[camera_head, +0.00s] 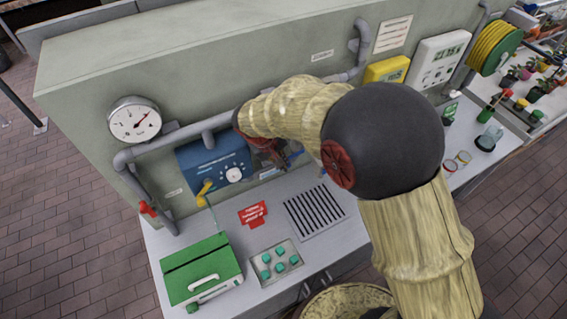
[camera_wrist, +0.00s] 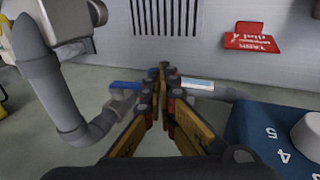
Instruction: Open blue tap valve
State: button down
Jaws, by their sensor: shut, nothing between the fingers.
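The blue tap valve (camera_wrist: 127,86) shows in the wrist view as a blue lever part on a grey pipe fitting, just left of my fingertips. A pale blue-white piece (camera_wrist: 198,83) shows just right of the fingertips. I cannot tell whether it belongs to the same lever, as my fingers hide the middle. My gripper (camera_wrist: 163,72) is shut and empty, close to the valve; I cannot tell whether it touches. In the head view my gripper (camera_head: 272,155) is beside the blue control box, and my arm hides most of the valve area.
The blue control box (camera_head: 222,164) with a white dial is close to my gripper; its corner (camera_wrist: 262,132) is at lower right in the wrist view. Grey pipes (camera_wrist: 62,100) are at left. A red sign (camera_head: 253,213) and a slotted grate (camera_head: 314,211) lie on the worktop.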

jog(key=s+b+x, duration=0.1)
jog(key=b+x, duration=0.9)
jog(key=shift+a+h, duration=0.2)
jog(key=shift+h, duration=0.2)
jog(key=shift+f, duration=0.15)
jog(key=shift+r, duration=0.2)
dwell(1.2)
